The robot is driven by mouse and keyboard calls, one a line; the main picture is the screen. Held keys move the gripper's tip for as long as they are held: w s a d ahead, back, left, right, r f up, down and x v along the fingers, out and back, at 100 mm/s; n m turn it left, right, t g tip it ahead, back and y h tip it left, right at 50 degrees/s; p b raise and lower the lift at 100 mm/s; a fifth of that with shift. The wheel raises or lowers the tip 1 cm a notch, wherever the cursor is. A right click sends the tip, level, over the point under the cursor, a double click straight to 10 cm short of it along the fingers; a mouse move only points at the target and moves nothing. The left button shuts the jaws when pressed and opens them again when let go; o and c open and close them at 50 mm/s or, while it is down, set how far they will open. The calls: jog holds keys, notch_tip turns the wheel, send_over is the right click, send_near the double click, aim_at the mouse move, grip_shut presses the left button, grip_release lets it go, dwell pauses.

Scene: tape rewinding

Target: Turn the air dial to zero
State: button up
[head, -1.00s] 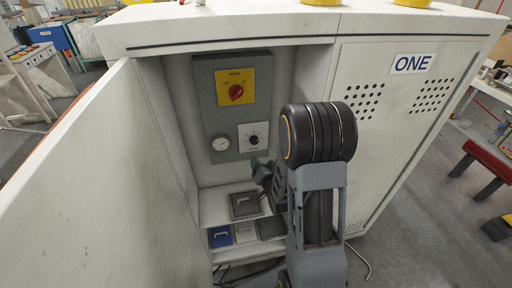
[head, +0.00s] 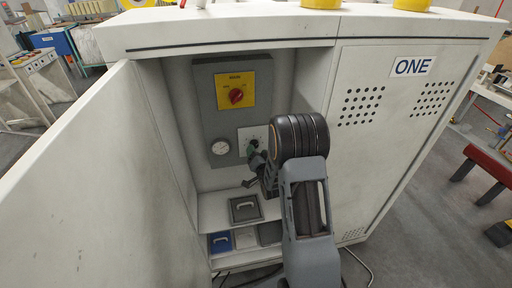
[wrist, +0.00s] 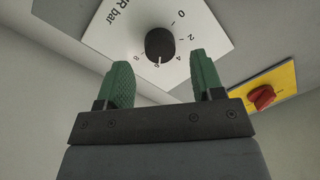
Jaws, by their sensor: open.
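The air dial is a small black knob (wrist: 160,44) on a white plate (wrist: 110,30) numbered 0 to 8, seen tilted in the wrist view. Its white mark points towards the 6, at the bottom of the picture. In the head view the plate (head: 244,134) sits low on the grey panel inside the open cabinet, partly hidden by my gripper (head: 254,152). My gripper's two green fingers (wrist: 161,76) are open and empty. In the wrist view the knob appears just beyond and between the fingertips; I cannot tell whether they touch it.
The open cabinet door (head: 85,190) stands at left. A shelf below holds a grey box (head: 245,209).

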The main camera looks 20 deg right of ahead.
jog(key=shift+w+d, duration=0.2)
jog(key=shift+w, duration=1.2)
jog(key=c, duration=0.9)
